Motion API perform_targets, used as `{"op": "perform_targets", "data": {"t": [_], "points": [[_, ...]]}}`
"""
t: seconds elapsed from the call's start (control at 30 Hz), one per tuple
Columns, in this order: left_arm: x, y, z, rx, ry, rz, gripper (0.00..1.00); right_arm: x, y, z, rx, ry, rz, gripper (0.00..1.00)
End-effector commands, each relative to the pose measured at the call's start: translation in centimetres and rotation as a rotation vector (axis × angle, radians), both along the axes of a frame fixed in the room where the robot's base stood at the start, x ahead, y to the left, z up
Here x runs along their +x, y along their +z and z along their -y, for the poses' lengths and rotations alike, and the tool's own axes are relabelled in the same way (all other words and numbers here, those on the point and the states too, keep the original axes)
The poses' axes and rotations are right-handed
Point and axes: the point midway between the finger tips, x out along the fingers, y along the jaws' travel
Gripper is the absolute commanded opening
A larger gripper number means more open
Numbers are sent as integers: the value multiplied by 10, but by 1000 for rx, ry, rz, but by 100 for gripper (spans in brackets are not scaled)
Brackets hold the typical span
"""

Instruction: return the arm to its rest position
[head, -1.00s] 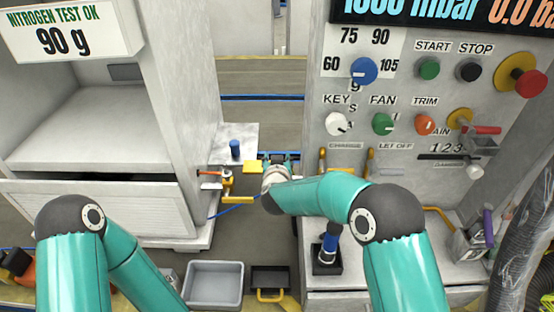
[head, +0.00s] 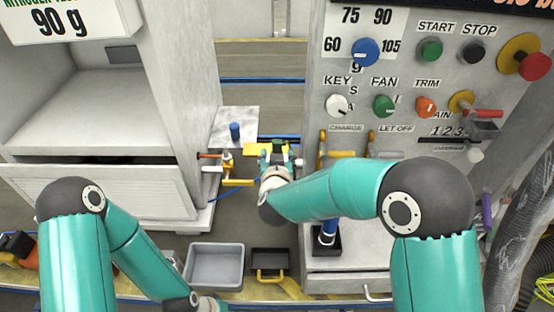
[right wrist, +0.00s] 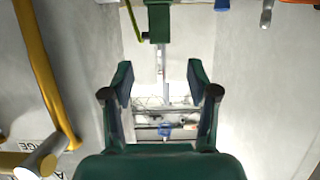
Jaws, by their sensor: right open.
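My right arm (head: 330,193) reaches from the right across the front of the control panel to the gap between the two cabinets. My right gripper (right wrist: 161,85) is open in the right wrist view, with nothing between its fingers. A green block on a thin metal rod (right wrist: 159,25) shows ahead of it, beyond the fingertips. In the head view the right gripper is small and mostly hidden by its wrist. My left arm (head: 130,250) hangs low at the left, bent downward. Its gripper is out of the picture.
The control panel (head: 455,95) with knobs and yellow levers (head: 336,143) stands right of the gap. A white cabinet (head: 100,180) stands left. A yellow-handled valve (head: 236,182) and blue cylinder (head: 235,131) are beside the gripper. A grey bin (head: 215,267) and black tray (head: 270,262) lie below.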

Motion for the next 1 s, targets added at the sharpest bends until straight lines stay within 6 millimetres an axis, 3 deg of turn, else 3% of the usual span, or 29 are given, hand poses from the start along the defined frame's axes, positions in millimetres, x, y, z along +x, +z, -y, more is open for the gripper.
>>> {"op": "perform_targets", "data": {"t": [0.2,0.73,1.0], "points": [[0,0,0,0,0,0,40,-19,7,0,0,1,0,59],[0,1,0,0,0,0,40,-20,9,0,0,0,0,59],[0,38,0,0,0,0,40,-20,47,0,0,0,1,59]]}}
